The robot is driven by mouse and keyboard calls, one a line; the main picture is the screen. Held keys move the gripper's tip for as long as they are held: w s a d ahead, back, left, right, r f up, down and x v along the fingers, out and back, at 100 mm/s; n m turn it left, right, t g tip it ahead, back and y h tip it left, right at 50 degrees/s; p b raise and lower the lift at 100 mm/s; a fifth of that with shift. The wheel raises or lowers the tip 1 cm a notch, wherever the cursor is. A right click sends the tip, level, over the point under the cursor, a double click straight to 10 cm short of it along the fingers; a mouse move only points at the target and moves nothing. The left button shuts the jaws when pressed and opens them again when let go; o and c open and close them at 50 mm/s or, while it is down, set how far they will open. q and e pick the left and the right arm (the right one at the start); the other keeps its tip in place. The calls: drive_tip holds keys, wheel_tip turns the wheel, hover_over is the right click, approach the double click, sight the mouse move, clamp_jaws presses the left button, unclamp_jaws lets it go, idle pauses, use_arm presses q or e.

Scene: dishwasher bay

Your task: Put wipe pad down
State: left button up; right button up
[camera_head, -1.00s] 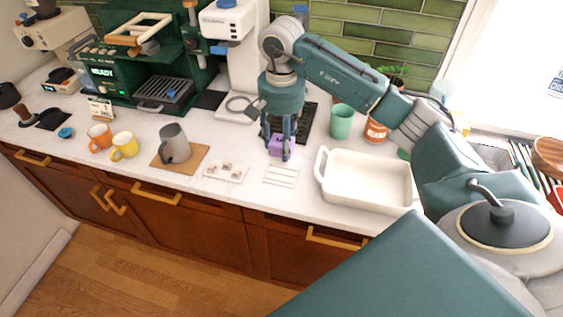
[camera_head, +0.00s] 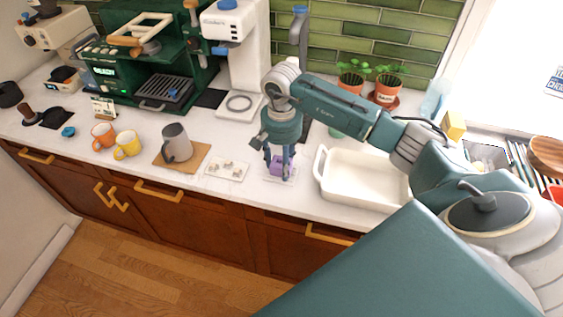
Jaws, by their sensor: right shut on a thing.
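The fingers hide part of the pad and most of the tray. My left gripper is not in view.
A white rectangular basin (camera_head: 365,180) stands close on the right of the gripper. A white tray with small pieces (camera_head: 227,168) and a grey pitcher (camera_head: 176,143) on a brown board are on the left. Orange (camera_head: 103,135) and yellow (camera_head: 127,145) cups stand farther left.

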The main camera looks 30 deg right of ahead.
sight(281, 161)
drive_tip(key=o, duration=1)
drive_tip(key=shift+r+p, duration=0.2)
drive_tip(key=shift+p, duration=0.15)
drive_tip(key=shift+r+b, duration=0.25)
drive_tip(key=shift+b, duration=0.15)
wheel_tip(281, 161, up, 11)
drive_tip(key=b, duration=0.3)
drive_tip(key=shift+r+b, duration=0.2)
drive_tip(key=shift+b, duration=0.15)
drive_tip(key=shift+f, duration=0.1)
